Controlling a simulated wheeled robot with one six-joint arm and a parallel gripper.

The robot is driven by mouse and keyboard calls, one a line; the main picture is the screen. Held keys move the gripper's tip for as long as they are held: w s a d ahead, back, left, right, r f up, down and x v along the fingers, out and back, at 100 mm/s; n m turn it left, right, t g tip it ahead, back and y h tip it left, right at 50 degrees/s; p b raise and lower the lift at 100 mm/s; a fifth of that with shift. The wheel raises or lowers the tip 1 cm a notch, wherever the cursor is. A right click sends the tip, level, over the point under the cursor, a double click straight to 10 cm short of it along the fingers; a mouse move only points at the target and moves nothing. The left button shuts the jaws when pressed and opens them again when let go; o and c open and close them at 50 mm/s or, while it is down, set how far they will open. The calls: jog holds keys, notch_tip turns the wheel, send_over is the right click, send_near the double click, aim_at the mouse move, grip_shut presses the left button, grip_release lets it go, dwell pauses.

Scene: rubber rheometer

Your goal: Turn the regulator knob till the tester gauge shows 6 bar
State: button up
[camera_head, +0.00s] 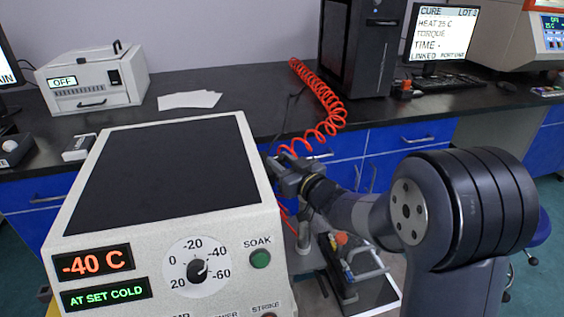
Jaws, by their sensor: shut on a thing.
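My gripper (287,178) is at the right side of the big white cold box, reaching in from the right with its fingers pointing left. It is shut on what appears to be the regulator knob, at the lower end of the red coiled hose (322,112). The fingers and the box edge hide the knob, so its turn cannot be read. No tester gauge face can be made out, so the pressure cannot be read.
The white box (262,190) stands close left of my gripper, showing -40 C and AT SET COLD, with a dial (197,268) and green SOAK button (260,259). A small bench device with an orange part (342,238) sits below my arm. A black PC tower (360,45) stands behind.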

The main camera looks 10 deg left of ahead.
jog(key=shift+s+a+f+m+t+h+b, duration=0.15)
jog(key=shift+m+t+h+b, duration=0.4)
jog(key=shift+b, duration=0.85)
jog(key=shift+m+t+h+b, duration=0.25)
jog(key=shift+h+b, duration=0.2)
jog(key=shift+b, duration=0.25)
jog(key=o, duration=1)
jog(key=shift+c, duration=0.2)
jog(key=p+v, duration=0.1)
jog(key=v, duration=0.9)
jog(key=shift+s+d, duration=0.25)
jog(key=shift+s, duration=0.05)
